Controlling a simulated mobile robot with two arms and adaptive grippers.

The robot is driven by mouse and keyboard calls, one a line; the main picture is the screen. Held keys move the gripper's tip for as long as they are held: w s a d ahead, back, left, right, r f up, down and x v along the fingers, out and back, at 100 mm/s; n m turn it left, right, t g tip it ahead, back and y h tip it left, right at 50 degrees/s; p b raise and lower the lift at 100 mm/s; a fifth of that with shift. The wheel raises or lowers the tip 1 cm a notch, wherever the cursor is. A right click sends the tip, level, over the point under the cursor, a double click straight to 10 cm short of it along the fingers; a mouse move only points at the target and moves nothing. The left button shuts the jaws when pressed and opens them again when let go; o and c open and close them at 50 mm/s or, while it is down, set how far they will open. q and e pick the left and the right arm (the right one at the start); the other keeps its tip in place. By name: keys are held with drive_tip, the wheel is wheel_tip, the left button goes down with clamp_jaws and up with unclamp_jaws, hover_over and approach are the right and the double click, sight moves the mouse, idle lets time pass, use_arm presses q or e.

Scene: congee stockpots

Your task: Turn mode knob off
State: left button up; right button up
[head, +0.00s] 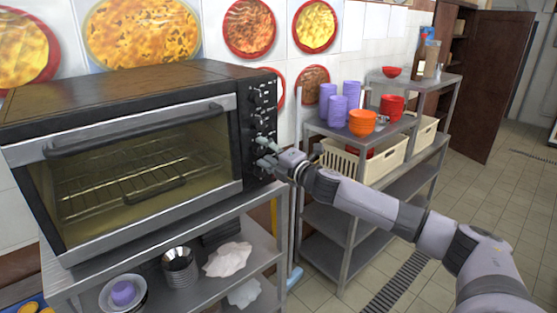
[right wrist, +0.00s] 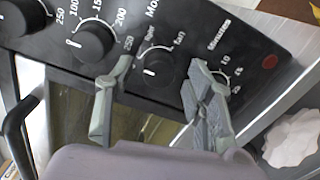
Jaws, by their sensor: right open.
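The black oven (head: 140,160) has a control panel (head: 262,100) with round knobs down its right side. My right gripper (head: 266,154) is in front of the lower part of this panel, fingers pointing at it. In the right wrist view, the right gripper (right wrist: 158,76) is open. The mode knob (right wrist: 156,71), black with a white pointer line, shows between and beyond the two fingers. Part of its "Mo…" label is cut off. Contact between fingers and knob cannot be told. My left gripper is not in view.
A temperature knob (right wrist: 92,42) lies left of the fingers, and the minutes knob is partly hidden behind the right finger. The oven door handle (head: 135,130) is left of the panel. A metal shelf (head: 345,130) with purple cups and red bowls stands to the right.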

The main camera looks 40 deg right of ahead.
drive_tip(key=s, duration=1.1)
drive_tip(key=shift+s+d, duration=0.3)
drive_tip(key=shift+d, duration=0.15)
idle(0.4)
